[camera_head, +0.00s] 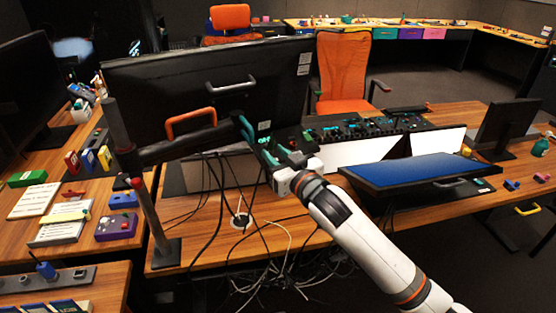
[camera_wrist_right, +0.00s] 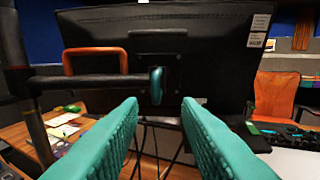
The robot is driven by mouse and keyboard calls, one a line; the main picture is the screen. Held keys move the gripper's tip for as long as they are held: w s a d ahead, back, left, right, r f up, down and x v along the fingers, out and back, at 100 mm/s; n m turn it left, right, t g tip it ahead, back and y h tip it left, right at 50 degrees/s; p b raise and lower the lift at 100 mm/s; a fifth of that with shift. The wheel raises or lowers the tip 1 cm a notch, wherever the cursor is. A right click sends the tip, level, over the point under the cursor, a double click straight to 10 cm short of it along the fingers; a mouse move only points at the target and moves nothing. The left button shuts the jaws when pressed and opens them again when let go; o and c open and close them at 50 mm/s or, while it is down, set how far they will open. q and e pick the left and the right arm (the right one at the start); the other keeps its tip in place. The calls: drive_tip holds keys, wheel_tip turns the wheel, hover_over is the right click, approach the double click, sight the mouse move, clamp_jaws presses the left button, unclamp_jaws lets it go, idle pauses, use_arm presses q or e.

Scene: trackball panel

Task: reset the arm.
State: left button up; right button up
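My right gripper (camera_head: 257,143) reaches in behind the back of a large black monitor (camera_head: 150,85). In the right wrist view its two teal fingers (camera_wrist_right: 160,104) are spread apart with nothing between them. A black monitor arm (camera_head: 178,146) runs from an upright pole (camera_head: 118,125) to the monitor's back. An orange handle (camera_head: 190,122) sits on this arm and also shows in the right wrist view (camera_wrist_right: 95,52). Ahead of the fingertips is a small teal loop (camera_wrist_right: 157,85) at the arm's monitor end; contact is not visible. My left gripper is not in view.
Loose cables (camera_head: 285,265) hang below the desk edge. A control panel (camera_head: 370,128) and a tilted blue screen (camera_head: 425,170) stand to the right. Small boxes and papers cover the left desk (camera_head: 20,165). An orange chair (camera_head: 343,68) stands behind.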

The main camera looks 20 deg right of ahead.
drive_tip(key=shift+s, duration=0.25)
